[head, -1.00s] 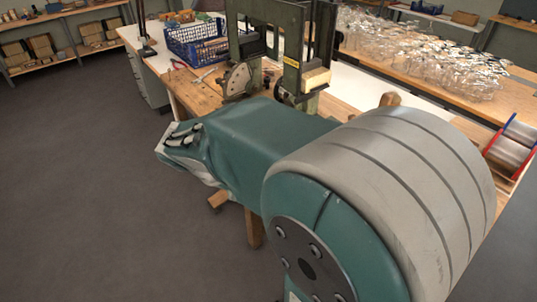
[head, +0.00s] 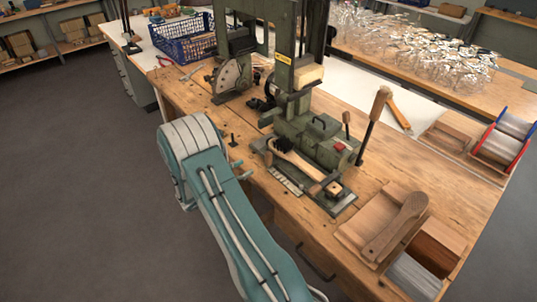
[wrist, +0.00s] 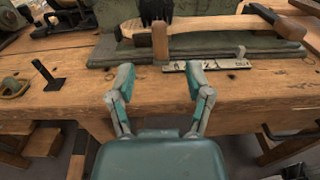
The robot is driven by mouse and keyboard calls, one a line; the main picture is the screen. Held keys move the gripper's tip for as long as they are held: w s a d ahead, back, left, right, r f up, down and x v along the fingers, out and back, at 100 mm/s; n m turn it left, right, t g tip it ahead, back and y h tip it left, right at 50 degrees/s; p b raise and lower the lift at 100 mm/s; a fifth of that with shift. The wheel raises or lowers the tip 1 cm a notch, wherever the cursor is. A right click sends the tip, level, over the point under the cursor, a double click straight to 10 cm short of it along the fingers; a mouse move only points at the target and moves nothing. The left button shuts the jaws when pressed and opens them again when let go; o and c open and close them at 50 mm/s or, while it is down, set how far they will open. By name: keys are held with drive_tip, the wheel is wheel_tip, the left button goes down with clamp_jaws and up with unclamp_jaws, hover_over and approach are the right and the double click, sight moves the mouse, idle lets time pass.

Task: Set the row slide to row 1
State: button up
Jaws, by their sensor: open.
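The green tufting machine (head: 310,135) stands on the wooden bench. A metal strip with stamped marks (wrist: 207,64) runs along the front of its base; it also shows in the head view (head: 285,180). An upright wooden peg (wrist: 160,42) stands at the strip's left end, and a small metal piece (wrist: 240,54) stands near its right end. I cannot read the marks surely. My gripper (wrist: 160,82) is open and empty, just in front of the strip and below the peg in the wrist view, apart from both. A wooden-handled brush (head: 295,157) lies on the base behind the strip.
A dark upright pin (wrist: 46,75) stands on the bench (wrist: 80,103) to the left. A tall wooden-topped lever (head: 376,118) rises at the machine's right. A blue crate (head: 190,40) stands at the back left.

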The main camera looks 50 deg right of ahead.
sight(266, 155)
drive_tip(key=d, duration=0.7)
drive_tip(key=s+d, duration=0.1)
drive_tip(key=d, duration=0.2)
drive_tip(key=shift+d+f, duration=0.2)
drive_tip(key=shift+d, duration=0.2)
drive_tip(key=shift+a, duration=0.1)
clamp_jaws()
